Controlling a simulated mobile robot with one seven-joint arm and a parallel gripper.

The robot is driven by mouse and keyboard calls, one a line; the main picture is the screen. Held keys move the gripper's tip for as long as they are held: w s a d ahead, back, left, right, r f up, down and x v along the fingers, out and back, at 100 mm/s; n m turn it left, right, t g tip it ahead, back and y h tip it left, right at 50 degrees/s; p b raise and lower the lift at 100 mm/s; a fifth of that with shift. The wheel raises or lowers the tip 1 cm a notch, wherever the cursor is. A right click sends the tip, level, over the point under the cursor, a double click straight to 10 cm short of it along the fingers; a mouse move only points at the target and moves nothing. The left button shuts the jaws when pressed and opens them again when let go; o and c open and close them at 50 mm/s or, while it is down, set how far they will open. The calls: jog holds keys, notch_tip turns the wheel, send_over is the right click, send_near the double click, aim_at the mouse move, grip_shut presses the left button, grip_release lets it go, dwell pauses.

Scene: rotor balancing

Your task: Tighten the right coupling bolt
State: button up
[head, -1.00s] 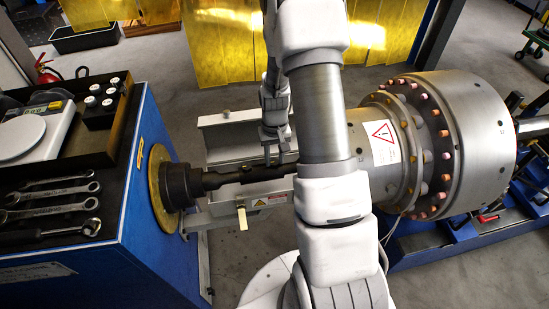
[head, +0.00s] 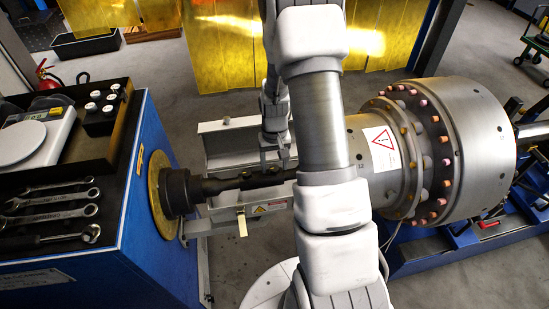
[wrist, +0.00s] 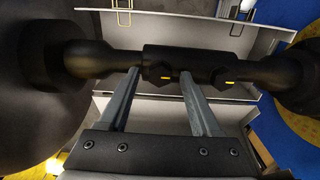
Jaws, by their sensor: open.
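The dark drive shaft with its coupling (head: 235,183) runs from the blue cabinet to the large silver rotor housing (head: 470,140). In the wrist view, the coupling (wrist: 205,58) carries two dark hex bolts with yellow marks. The right coupling bolt (wrist: 159,74) appears on the left there, and the other bolt (wrist: 225,77) on the right. My gripper (wrist: 160,83) is open, with one finger on each side of the right bolt and gaps between. I cannot tell its exact depth. In the head view, my gripper (head: 275,160) is at the coupling, partly hidden by my arm.
The open grey guard box (head: 228,138) surrounds the coupling, with walls close behind and in front. At left, the blue cabinet (head: 150,240) bears a tray with wrenches (head: 50,205), a scale (head: 25,140) and dark-bodied pieces with white tops (head: 103,115). Bare floor lies behind the box.

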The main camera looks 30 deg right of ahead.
notch_tip(320, 180, up, 17)
jog(key=p, duration=0.2)
jog(key=shift+r, duration=0.2)
dwell(0.4)
notch_tip(320, 180, up, 12)
jog(key=r+n+t+p, duration=0.1)
jog(key=t, duration=0.1)
send_over(274, 168)
jog(key=s+a, duration=0.6)
jog(key=a, duration=0.1)
jog(key=s+a+r+n+t, duration=0.1)
jog(key=s+a+r, duration=0.1)
jog(key=s, duration=0.4)
jog(key=s+a+r+n+t+p, duration=0.1)
jog(key=s+a+r+t, duration=0.1)
jog(key=s, duration=0.4)
notch_tip(274, 168, up, 2)
jog(key=shift+s+a+r+t, duration=0.1)
jog(key=shift+s+a+t, duration=0.25)
jog(key=shift+a, duration=0.4)
jog(key=shift+c, duration=0.3)
